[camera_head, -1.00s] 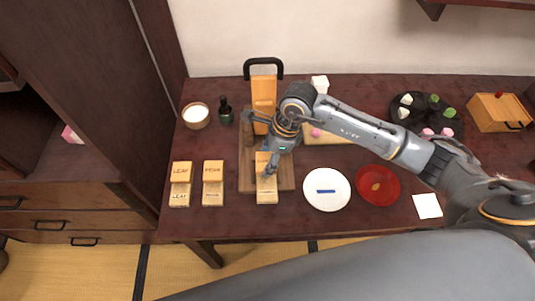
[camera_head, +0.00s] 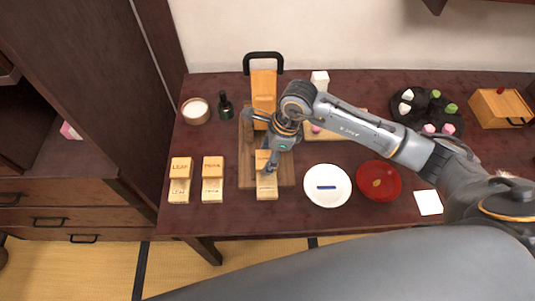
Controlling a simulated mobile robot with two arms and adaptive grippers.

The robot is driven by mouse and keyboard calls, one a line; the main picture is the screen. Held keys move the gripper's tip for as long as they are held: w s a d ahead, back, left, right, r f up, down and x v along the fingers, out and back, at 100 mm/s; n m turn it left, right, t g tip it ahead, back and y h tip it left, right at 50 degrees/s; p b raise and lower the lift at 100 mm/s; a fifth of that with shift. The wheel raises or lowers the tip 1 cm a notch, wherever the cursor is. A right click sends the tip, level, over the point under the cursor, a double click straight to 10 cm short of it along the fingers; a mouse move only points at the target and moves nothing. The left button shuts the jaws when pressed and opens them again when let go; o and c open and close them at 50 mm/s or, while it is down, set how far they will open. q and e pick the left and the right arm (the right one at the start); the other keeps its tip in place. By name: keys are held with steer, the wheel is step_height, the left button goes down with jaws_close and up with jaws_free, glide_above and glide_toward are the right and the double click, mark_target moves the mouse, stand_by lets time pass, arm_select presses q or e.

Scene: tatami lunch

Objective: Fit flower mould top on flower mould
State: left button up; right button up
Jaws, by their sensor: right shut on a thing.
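The flower mould (camera_head: 267,192) is a pale wooden block at the front of a brown wooden board. A slightly darker wooden block, apparently the flower mould top (camera_head: 262,158), is at its far end; my gripper partly covers it, and any lettering is unreadable. My right gripper (camera_head: 265,160) reaches down over this block from the right and is shut on it. I cannot tell whether the top touches the mould or is seated on it. My left gripper is not in view.
Two similar mould pairs (camera_head: 180,180) (camera_head: 213,180) stand to the left. A white plate (camera_head: 326,197) and a red plate (camera_head: 392,183) lie to the right. A white bowl (camera_head: 195,119) is back left.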

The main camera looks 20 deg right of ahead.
steer(key=shift+f+b, duration=0.35)
steer(key=shift+f, duration=0.1)
steer(key=o, duration=1.1)
steer(key=v, duration=1.2)
